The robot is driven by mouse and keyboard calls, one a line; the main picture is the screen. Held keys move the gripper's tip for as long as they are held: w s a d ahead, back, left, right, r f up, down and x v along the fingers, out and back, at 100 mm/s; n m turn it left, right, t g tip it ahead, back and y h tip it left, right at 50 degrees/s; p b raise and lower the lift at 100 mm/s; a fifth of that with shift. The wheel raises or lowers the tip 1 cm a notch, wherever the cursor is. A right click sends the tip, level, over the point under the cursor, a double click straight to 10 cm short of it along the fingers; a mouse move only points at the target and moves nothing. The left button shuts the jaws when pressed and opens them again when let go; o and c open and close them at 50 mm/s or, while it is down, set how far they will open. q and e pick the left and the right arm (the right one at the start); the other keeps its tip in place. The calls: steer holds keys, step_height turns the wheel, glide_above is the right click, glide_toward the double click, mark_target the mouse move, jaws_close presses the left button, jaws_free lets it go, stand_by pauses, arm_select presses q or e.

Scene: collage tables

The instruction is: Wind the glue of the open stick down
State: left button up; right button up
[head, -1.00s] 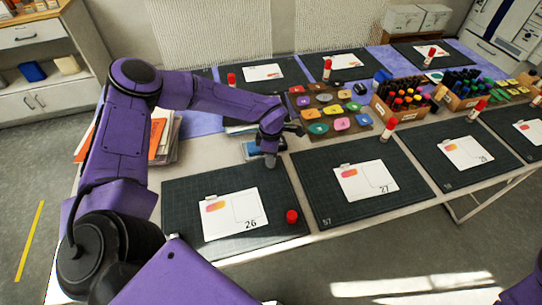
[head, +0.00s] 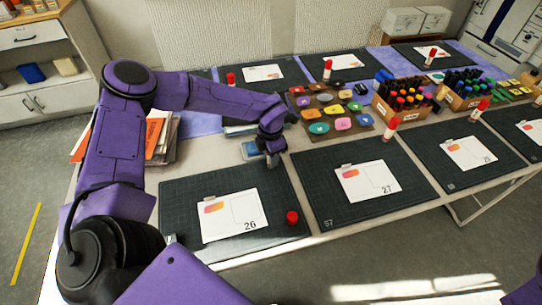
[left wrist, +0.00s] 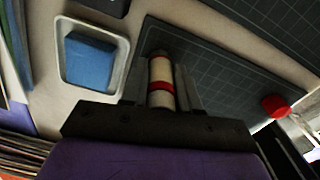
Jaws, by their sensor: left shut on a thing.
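The open glue stick (left wrist: 161,72), white with red bands, is between the fingers of my left gripper (left wrist: 162,90), which is shut on it. Its far end looks dark, and I cannot tell how far the glue stands out. In the head view my left gripper (head: 271,157) is at the back right corner of the mat with card 26 (head: 234,215), and the stick is mostly hidden there. The red cap (head: 292,217) sits apart on that mat, right of the card. It also shows in the left wrist view (left wrist: 276,106). My right gripper is out of view.
A blue sponge in a white dish (left wrist: 63,72) lies close by the left gripper. Stacked papers (head: 158,138) are to the left. Capped glue sticks (head: 390,129) stand by other mats. A tray of coloured pads (head: 330,115) and marker boxes (head: 405,105) are behind.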

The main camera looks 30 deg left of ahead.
arm_select(q)
steer(key=o, duration=1.6)
steer(key=shift+r+p, duration=3.15)
steer(key=shift+r, duration=0.65)
steer(key=shift+f, duration=0.15)
